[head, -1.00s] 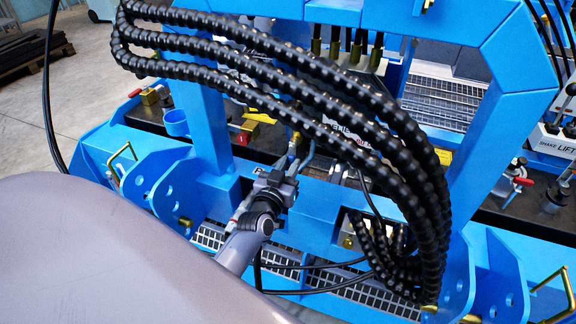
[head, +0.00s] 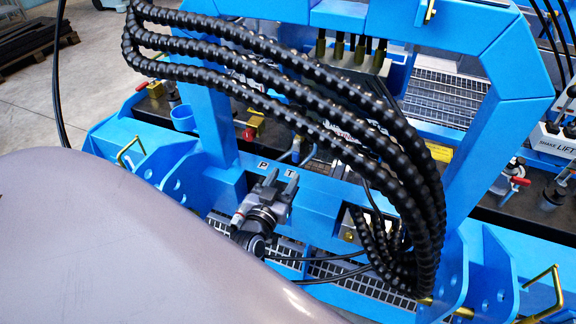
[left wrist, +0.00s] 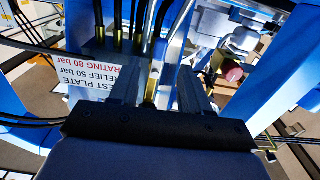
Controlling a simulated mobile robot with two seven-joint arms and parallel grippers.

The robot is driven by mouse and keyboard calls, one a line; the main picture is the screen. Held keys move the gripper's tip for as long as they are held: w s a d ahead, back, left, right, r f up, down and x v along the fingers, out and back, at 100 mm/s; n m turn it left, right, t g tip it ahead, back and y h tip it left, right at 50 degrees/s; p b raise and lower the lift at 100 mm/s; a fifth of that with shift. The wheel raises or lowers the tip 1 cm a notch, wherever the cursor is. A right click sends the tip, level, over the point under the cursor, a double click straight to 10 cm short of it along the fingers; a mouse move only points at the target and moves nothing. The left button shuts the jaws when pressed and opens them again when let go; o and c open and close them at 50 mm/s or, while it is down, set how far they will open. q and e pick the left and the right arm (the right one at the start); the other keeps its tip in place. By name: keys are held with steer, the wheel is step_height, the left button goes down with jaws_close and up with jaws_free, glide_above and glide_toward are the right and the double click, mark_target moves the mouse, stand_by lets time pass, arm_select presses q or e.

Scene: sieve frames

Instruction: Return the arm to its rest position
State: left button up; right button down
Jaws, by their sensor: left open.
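My left gripper (head: 281,177) is open and empty in the head view. Its two grey fingers point away, toward the blue crossbar marked P and T (head: 310,190). I cannot tell whether the fingertips touch the bar. Most of my left arm is hidden behind my large grey body part at lower left. In the left wrist view the open fingers (left wrist: 160,88) show with nothing clamped between them. Behind them are a white test plate label (left wrist: 100,78) and brass fittings. My right gripper is not in view.
Thick black ribbed hoses (head: 290,85) arch over the blue frame (head: 215,125), just above and right of the gripper. Thin black cables (head: 325,257) run below it. A metal grating (head: 360,282) lies underneath.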

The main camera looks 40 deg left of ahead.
arm_select(q)
steer(key=shift+s+d, duration=0.1)
steer(key=shift+s, duration=0.2)
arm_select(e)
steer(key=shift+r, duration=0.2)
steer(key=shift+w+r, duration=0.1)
arm_select(q)
steer(key=s+d+f+m+g+h, duration=0.2)
steer(key=s+d+m+g+h, duration=0.15)
steer(key=s+d, duration=0.35)
steer(key=s+d+f+m+g+h, duration=0.2)
steer(key=s+d+f+g+h, duration=0.15)
steer(key=s+d, duration=0.4)
steer(key=s+a+r+p, duration=0.1)
steer(key=r+p, duration=0.5)
steer(key=p, duration=0.1)
steer(key=s+a+r+p, duration=0.2)
steer(key=r+p, duration=0.5)
steer(key=p, duration=0.1)
steer(key=shift+r+y, duration=0.25)
steer(key=shift+y, duration=0.15)
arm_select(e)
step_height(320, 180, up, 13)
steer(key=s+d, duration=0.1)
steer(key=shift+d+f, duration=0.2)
arm_select(q)
steer(key=shift+f, duration=0.1)
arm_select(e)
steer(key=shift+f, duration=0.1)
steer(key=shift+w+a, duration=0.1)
